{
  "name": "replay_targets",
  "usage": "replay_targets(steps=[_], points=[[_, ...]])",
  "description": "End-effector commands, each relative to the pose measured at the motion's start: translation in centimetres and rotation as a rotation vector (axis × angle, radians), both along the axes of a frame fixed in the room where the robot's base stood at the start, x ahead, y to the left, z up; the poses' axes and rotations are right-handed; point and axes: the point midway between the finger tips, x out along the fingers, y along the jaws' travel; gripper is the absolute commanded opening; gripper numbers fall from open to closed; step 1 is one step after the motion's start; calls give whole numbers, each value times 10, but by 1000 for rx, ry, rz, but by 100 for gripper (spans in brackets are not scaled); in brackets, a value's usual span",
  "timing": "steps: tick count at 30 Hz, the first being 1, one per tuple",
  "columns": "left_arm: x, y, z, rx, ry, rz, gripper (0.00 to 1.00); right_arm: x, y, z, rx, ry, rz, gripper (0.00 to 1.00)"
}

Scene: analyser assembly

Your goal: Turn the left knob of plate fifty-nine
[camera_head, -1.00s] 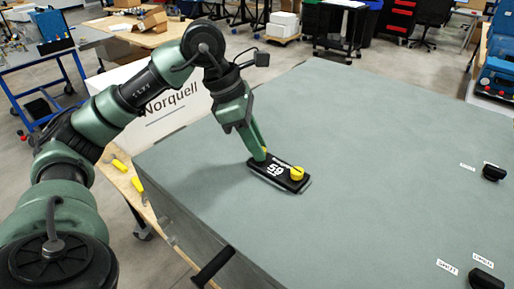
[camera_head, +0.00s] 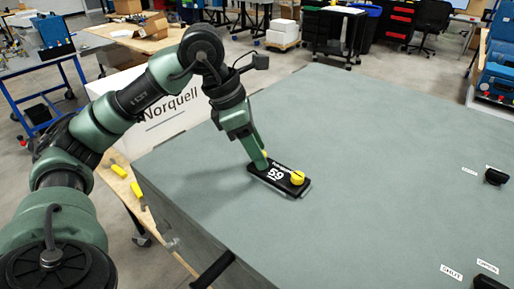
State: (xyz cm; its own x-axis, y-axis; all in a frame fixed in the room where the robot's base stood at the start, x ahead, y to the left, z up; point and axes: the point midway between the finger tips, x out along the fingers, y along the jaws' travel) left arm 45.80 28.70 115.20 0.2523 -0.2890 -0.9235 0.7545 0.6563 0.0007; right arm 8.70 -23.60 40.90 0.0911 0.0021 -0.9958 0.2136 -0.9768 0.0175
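Plate fifty-nine (camera_head: 276,178) is a black plate with white "59" lettering, lying on the large grey-green surface (camera_head: 370,150). Its right yellow knob (camera_head: 297,178) is in plain view at the plate's right end. The left yellow knob (camera_head: 264,153) is mostly hidden behind my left gripper (camera_head: 261,163), with only a sliver of yellow showing. The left gripper points down at the plate's left end, with its fingertips at that knob. The fingers overlap in this view, so I cannot tell whether they grip the knob. My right gripper is out of view.
Black handles (camera_head: 495,177) with small white labels sit at the right of the surface. Another black handle (camera_head: 213,268) is at its front left edge. Yellow-handled tools (camera_head: 137,188) lie on a wooden bench at the left. The surface's middle is clear.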

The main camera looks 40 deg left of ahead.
Motion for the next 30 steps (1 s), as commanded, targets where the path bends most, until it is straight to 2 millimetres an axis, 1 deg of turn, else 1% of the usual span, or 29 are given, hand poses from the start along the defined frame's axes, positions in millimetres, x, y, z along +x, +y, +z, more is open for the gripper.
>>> replay_targets(steps=[7,10,14,18,22,26,30], points=[[0,0,0,-1,1,0,45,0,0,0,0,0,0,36],[-1,1,5,-1,-1,0,45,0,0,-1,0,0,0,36],[-5,7,21,-1,-3,1,45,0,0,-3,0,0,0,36],[-11,14,45,-1,-5,1,45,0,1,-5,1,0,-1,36],[-16,19,62,-1,-3,1,45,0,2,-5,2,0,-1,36],[-19,22,71,-2,-1,0,45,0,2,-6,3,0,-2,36],[-20,23,72,-1,1,0,45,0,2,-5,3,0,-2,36]])
